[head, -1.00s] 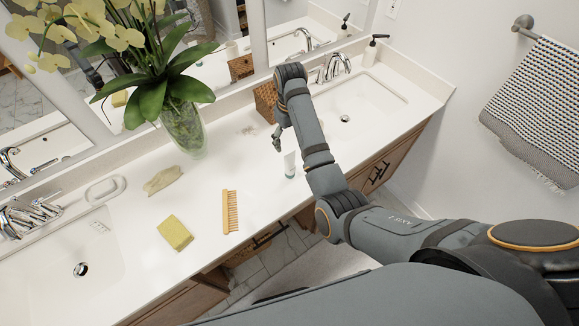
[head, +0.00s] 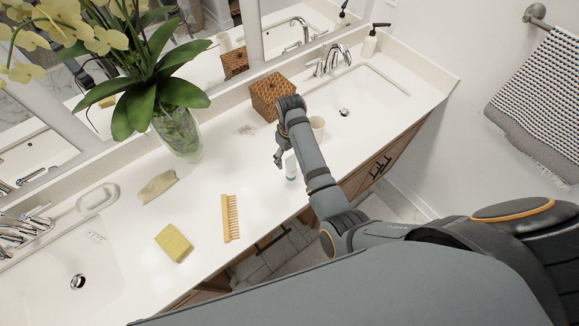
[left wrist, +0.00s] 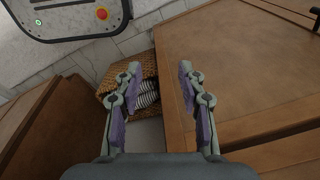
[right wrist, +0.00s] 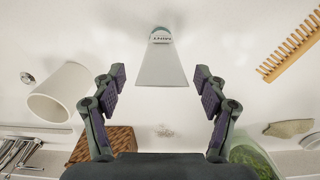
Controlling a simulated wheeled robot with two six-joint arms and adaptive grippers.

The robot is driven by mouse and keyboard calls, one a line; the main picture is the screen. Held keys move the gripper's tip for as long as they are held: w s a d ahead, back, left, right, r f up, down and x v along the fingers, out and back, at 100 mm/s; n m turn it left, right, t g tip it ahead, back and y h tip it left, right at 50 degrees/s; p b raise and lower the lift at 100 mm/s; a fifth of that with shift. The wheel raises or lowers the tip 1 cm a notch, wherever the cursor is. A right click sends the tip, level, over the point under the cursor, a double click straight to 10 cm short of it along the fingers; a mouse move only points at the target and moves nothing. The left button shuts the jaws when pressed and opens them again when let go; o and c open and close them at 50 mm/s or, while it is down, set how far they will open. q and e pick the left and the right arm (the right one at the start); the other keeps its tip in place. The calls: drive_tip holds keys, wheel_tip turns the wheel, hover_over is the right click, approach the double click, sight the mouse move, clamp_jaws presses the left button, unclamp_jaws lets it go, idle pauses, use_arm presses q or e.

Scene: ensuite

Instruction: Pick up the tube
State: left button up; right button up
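The tube is white with a teal cap and stands on the vanity counter; part of it shows beside my right arm in the head view (head: 291,169). In the right wrist view the tube (right wrist: 162,62) lies straight ahead, centred between the fingers, with a gap on both sides. My right gripper (right wrist: 160,80) is open and empty; in the head view it (head: 279,160) is just left of the tube, partly hidden by its own wrist. My left gripper (left wrist: 159,70) is open and empty, low by wooden cabinets, and out of the head view.
A white cup (head: 317,126) and a brown woven box (head: 272,93) are close to my right wrist. A wooden comb (head: 230,218), yellow sponge (head: 174,243) and glass vase (head: 178,132) are to the left. A basket (left wrist: 146,92) is below my left gripper.

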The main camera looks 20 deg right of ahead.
drive_tip(key=shift+s+r, duration=0.25)
drive_tip(key=shift+s, duration=0.3)
drive_tip(key=c, duration=0.7)
drive_tip(key=shift+w+f, duration=0.1)
drive_tip(key=shift+w, duration=0.05)
drive_tip(key=shift+c, duration=1.2)
drive_tip(key=shift+w, duration=0.15)
drive_tip(key=shift+c, duration=2.5)
clamp_jaws()
use_arm(q)
drive_tip(key=shift+s, duration=0.6)
drive_tip(key=shift+s, duration=0.1)
